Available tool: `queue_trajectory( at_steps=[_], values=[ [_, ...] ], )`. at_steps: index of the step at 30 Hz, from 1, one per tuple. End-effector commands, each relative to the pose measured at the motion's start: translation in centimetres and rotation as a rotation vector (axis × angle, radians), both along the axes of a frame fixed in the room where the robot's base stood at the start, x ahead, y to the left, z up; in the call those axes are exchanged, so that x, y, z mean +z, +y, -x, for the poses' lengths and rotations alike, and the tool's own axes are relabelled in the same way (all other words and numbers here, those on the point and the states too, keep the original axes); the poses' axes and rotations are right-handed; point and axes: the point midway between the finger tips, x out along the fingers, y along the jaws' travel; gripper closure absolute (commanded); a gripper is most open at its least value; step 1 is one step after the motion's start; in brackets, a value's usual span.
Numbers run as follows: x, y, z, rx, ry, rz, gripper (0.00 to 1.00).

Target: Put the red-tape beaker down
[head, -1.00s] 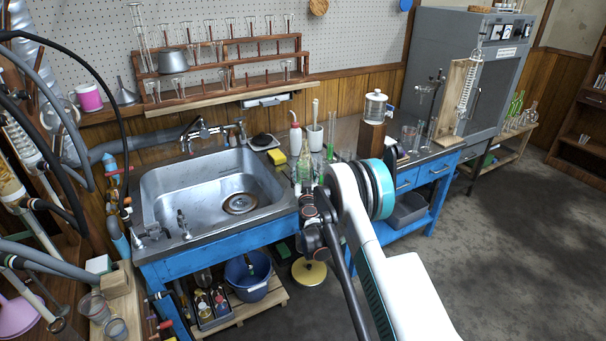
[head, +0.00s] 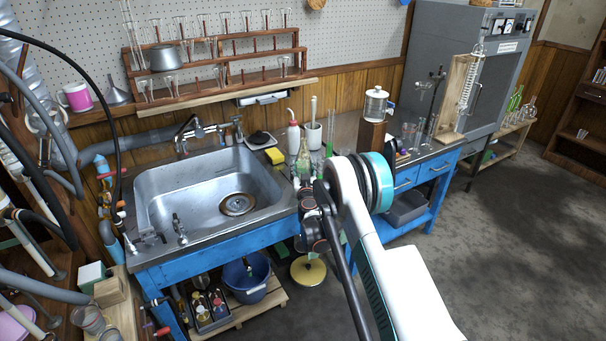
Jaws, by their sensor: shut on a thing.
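My gripper (head: 306,196) is a dark shape at the end of my arm, over the right edge of the sink counter. It is shut, but its fingertips are small and partly covered by my own arm. The red-tape beaker in its grasp cannot be made out clearly, and no red tape is distinguishable. Clear glassware with a greenish tint (head: 303,164) shows just beyond the gripper; I cannot tell whether it touches the gripper. Whether anything in the grasp touches the counter is also unclear.
The steel sink (head: 165,205) lies left of the gripper. Clear beakers (head: 408,134) stand on the bench at right. Glass cups (head: 90,318) sit at lower left.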

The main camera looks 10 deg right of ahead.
Motion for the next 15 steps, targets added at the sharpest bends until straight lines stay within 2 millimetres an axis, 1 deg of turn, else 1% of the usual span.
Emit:
queue_trajectory(
  at_steps=[4,8,11,15],
  values=[
    [0.6,0.0,0.0,0.0,0.0,0.0,0.79],
    [1.9,0.0,0.0,0.0,0.0,0.0,0.79],
    [3.5,0.0,0.0,0.0,0.0,0.0,0.79],
    [6.4,0.0,0.0,0.0,0.0,0.0,0.79]
  ],
)
